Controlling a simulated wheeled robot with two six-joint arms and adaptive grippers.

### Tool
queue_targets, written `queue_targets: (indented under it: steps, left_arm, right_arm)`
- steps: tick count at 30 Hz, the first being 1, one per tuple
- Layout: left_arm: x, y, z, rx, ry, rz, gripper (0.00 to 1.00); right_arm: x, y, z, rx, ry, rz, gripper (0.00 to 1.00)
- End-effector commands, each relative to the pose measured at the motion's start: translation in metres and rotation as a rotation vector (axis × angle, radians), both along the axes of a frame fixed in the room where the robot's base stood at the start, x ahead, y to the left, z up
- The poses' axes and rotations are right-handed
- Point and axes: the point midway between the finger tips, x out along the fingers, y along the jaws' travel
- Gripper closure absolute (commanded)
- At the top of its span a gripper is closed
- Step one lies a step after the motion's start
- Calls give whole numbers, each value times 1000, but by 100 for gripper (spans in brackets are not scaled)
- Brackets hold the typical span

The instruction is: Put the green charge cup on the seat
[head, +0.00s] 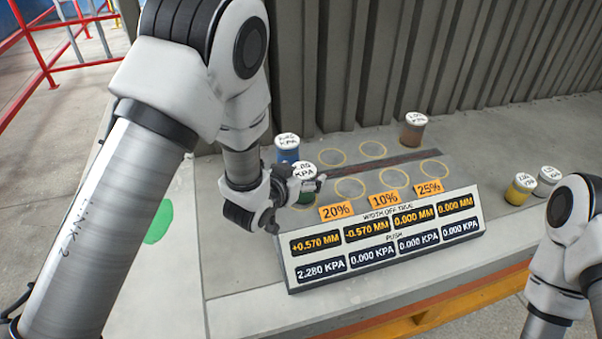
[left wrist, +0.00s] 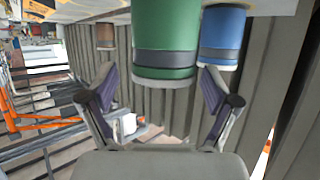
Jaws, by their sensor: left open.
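The green charge cup (head: 305,196) with a white labelled lid stands at the left end of the front row of seat rings, partly hidden by my left gripper. Whether its base sits fully within a ring is hidden. My left gripper (head: 298,182) is open at the cup's left side. In the left wrist view, which is upside down, the green cup (left wrist: 166,38) shows between and just beyond the open fingertips (left wrist: 158,88), with a gap on either side. Empty yellow seat rings (head: 350,187) lie to its right. Only part of my right arm shows, at the right edge.
A blue cup (head: 287,155) stands just behind the green one. A brown cup (head: 411,135) stands back right; yellow (head: 519,192) and grey (head: 547,182) cups stand far right. A slanted readout panel (head: 385,240) stands in front. A ribbed wall (head: 420,60) rises behind.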

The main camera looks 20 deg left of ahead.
Motion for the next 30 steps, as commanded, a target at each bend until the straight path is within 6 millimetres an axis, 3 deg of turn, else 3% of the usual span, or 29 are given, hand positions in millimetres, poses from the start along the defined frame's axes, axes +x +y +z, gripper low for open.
queue_targets:
  steps: [7, 15, 18, 21, 25, 30]
  left_arm:
    - [-17, 4, 9, -1, 2, 0, 12]
    - [-86, 17, 37, -2, 2, 3, 12]
    - [-91, 17, 49, -3, 8, -2, 12]
    - [-98, 19, 51, -3, 7, -2, 12]
    - [-106, 20, 50, -2, 3, 0, 12]
    - [-109, 21, 47, 1, 0, 0, 12]
  right_arm:
    - [0, 0, 5, 0, 0, 0, 60]
    - [0, 0, 12, 0, 0, 0, 60]
    - [0, 0, 51, 0, 0, 0, 60]
    - [0, 0, 71, 0, -1, 0, 60]
    - [0, 0, 87, 0, -1, 0, 60]
    - [0, 0, 90, 0, 0, 0, 60]
